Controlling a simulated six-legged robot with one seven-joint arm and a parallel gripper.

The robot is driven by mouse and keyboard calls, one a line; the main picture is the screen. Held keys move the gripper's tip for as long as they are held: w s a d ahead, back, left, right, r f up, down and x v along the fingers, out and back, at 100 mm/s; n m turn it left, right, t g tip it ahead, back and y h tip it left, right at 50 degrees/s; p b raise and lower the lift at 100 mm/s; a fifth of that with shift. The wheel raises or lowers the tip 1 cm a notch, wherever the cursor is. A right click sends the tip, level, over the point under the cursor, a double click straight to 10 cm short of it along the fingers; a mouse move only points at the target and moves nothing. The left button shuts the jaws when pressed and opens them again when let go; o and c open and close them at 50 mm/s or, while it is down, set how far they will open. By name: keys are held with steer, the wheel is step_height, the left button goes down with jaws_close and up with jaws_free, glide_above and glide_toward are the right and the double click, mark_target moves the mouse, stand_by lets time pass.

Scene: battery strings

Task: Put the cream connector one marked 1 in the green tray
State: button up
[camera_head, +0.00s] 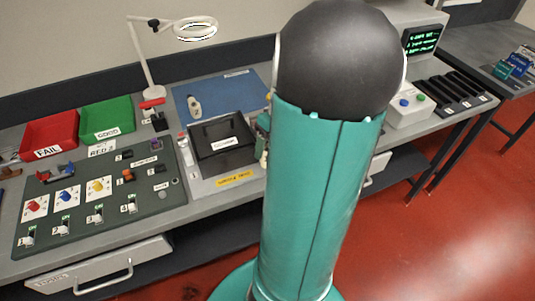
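The green tray (106,119), labelled GOOD, stands at the back left of the bench beside a red tray. A dark green board (155,209) lies in front of the trays. Several small whitish connectors stand in a row along its front edge, one at the left end (28,238) and one at the right end (129,208). Their marks are too small to read, so I cannot tell which is the cream one marked 1. My gripper is not in view; a large teal and black part of my arm fills the middle.
The red tray (49,136) is labelled FAIL. A black bin (221,145) and blue mat (222,95) lie right of the board. A ring lamp (195,29) stands behind. My arm hides the bench's middle.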

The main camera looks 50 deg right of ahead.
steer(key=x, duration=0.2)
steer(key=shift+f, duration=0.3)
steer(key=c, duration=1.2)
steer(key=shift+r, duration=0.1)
